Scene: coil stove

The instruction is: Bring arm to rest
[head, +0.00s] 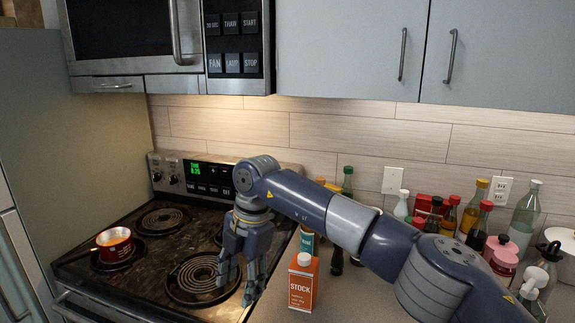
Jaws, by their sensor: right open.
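My right arm comes in from the lower right and bends down at the wrist over the right side of the stove (150,285). My right gripper (236,290) points down, open, with nothing seen between its fingers. Its fingers overlap the right edge of the front right coil burner (196,278) in the picture. I cannot tell how far above the stovetop they are. My left gripper is not in view.
An orange stock carton (302,285) stands just right of my gripper. A small red pot (115,243) sits on the left burner. Several bottles (470,212) crowd the counter at the right, partly behind my arm. A microwave (150,40) hangs above.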

